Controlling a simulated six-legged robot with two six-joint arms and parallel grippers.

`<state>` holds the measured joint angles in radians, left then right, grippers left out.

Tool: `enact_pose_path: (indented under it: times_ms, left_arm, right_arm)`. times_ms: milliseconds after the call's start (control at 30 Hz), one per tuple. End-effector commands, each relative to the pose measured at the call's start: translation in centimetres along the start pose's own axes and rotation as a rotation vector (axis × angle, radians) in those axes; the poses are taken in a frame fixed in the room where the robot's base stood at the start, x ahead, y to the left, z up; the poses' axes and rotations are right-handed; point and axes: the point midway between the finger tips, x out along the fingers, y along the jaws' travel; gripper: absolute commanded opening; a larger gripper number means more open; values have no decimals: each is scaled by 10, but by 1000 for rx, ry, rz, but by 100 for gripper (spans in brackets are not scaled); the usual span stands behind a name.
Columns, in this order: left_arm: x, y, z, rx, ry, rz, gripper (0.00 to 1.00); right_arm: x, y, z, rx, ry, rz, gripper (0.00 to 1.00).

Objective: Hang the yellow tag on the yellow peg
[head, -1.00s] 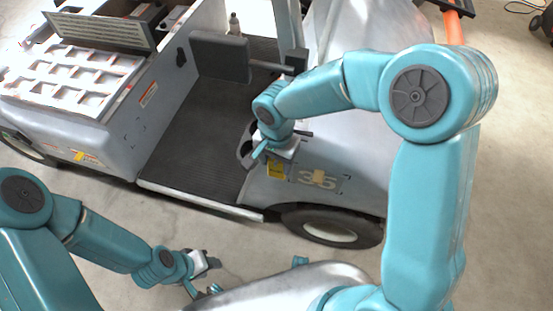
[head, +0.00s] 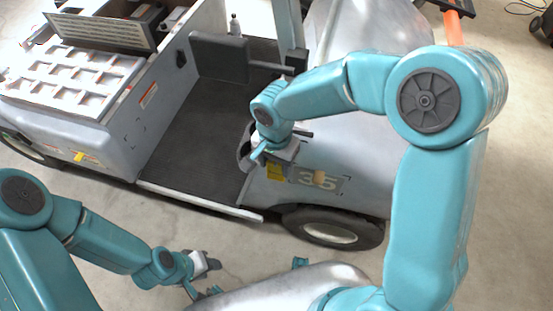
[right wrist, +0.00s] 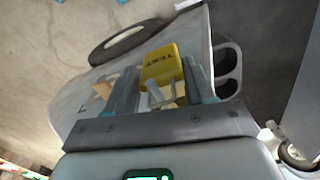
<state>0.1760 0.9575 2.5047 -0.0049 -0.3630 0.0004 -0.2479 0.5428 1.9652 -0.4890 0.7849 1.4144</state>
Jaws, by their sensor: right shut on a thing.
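The yellow tag (head: 276,172) is at my right gripper (head: 264,153), beside the cart's grey side panel near the number 35. In the right wrist view the tag (right wrist: 162,65) shows dark lettering and lies between the fingers of my right gripper (right wrist: 160,88), which is shut on it. A pale bent rod (right wrist: 154,97) shows in front of the tag. A tan peg-like piece (head: 320,178) sits over the number, right of the gripper.
The cart has a dark floor (head: 210,125), a grey seat back (head: 219,58) and a front wheel (head: 335,228) below the panel. Cup holders (right wrist: 228,70) lie close to the right of the right gripper. Bare concrete floor surrounds the cart.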

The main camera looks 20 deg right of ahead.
Motion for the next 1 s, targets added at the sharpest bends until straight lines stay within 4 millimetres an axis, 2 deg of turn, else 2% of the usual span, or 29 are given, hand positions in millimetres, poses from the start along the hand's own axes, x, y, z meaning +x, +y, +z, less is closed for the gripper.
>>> enact_pose_path:
  times_ms: [600,1000]
  left_arm:
    - [9,-3,0,0,0,0,43]
    - [10,-3,0,0,0,0,43]
  right_arm:
    - [-8,6,33,-2,1,0,17]
    - [-9,8,38,-1,0,1,17]
